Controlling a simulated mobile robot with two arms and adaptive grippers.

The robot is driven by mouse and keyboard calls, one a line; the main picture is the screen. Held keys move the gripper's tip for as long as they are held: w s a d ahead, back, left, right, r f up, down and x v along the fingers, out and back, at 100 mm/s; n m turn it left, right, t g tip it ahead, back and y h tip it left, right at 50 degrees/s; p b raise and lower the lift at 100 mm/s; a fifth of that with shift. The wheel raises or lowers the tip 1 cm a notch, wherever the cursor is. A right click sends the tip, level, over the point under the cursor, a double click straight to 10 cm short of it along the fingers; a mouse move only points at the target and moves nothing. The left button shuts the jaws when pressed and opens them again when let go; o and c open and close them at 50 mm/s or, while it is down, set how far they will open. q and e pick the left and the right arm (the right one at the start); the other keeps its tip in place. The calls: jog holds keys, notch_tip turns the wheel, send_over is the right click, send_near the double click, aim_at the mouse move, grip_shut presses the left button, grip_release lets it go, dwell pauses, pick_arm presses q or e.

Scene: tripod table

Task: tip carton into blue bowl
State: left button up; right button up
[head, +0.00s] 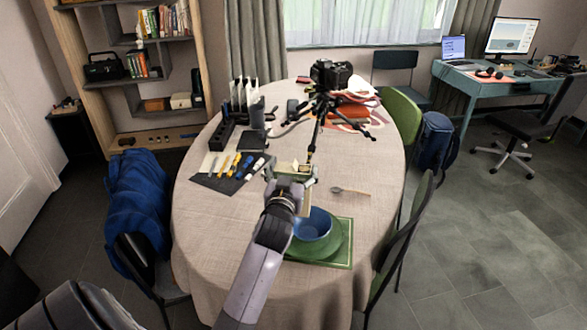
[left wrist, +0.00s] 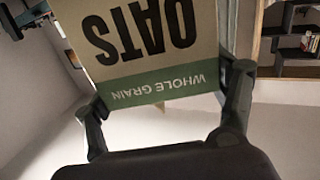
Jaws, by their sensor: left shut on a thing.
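My left gripper (head: 290,183) is shut on the oats carton (left wrist: 148,78), which is tan with a green band and the words "OATS" and "WHOLE GRAIN". The print appears upside down in the left wrist view, with one finger at each side of the carton. In the head view the carton is mostly hidden by the gripper, just above and beside the blue bowl (head: 314,228). A small tan piece shows below the carton's edge in the left wrist view; I cannot tell what it is. The bowl sits on a green plate (head: 335,246). My right gripper is not in view.
The bowl and plate rest on a green mat (head: 343,262). A spoon (head: 350,191) lies to the right. A tripod with a camera (head: 331,75) stands behind. Markers (head: 233,165) and a black organizer (head: 222,133) are at left. The cloth-covered table (head: 205,230) is clear at front left.

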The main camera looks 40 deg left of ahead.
pick_arm(q)
jog(key=shift+f+b, duration=0.65)
jog(key=shift+f, duration=0.05)
jog(key=shift+m, duration=0.8)
jog(key=shift+s+f+b, duration=0.1)
jog(key=shift+f+b, duration=0.1)
jog(key=shift+b, duration=0.1)
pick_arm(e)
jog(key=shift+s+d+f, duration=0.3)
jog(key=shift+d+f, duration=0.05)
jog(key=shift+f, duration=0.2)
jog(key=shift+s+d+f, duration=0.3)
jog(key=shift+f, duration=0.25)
pick_arm(q)
jog(key=shift+r+m+p, duration=0.15)
jog(key=shift+m+p, duration=0.25)
jog(key=shift+p, duration=0.1)
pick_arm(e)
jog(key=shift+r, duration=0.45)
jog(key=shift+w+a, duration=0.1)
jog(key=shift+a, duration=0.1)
